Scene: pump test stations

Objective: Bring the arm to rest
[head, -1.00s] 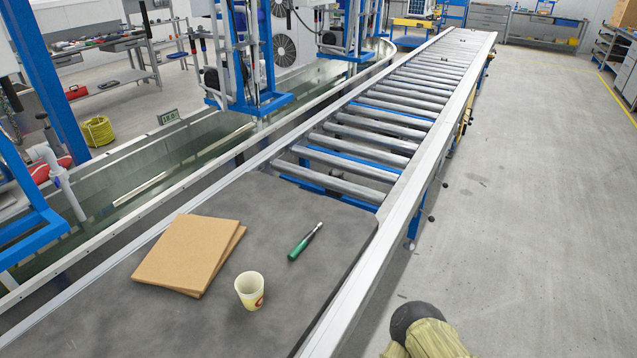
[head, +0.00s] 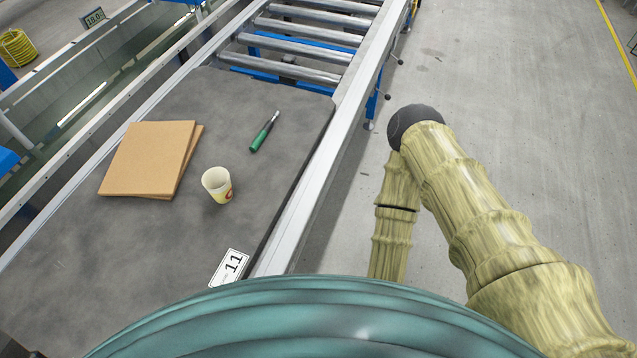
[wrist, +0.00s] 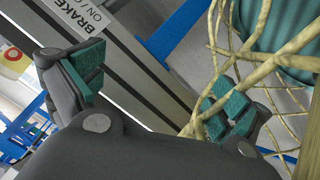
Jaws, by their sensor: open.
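My gripper (wrist: 158,88) shows in the wrist view with its two teal-padded fingers wide apart and nothing between the pads. Pale branching strands pass by and behind the right finger; whether they touch it I cannot tell. In the head view my arm, in a yellowish ribbed cover, is bent at a dark joint over the floor to the right of the table (head: 110,260). Its lower part runs down behind my teal body, and the gripper is hidden there.
On the grey table lie cardboard sheets (head: 148,158) and a green-handled screwdriver (head: 264,133); a paper cup (head: 217,185) stands upright. A roller conveyor (head: 300,40) continues beyond. A "BRAKE" label (wrist: 80,12) is close in the wrist view. Floor at right is clear.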

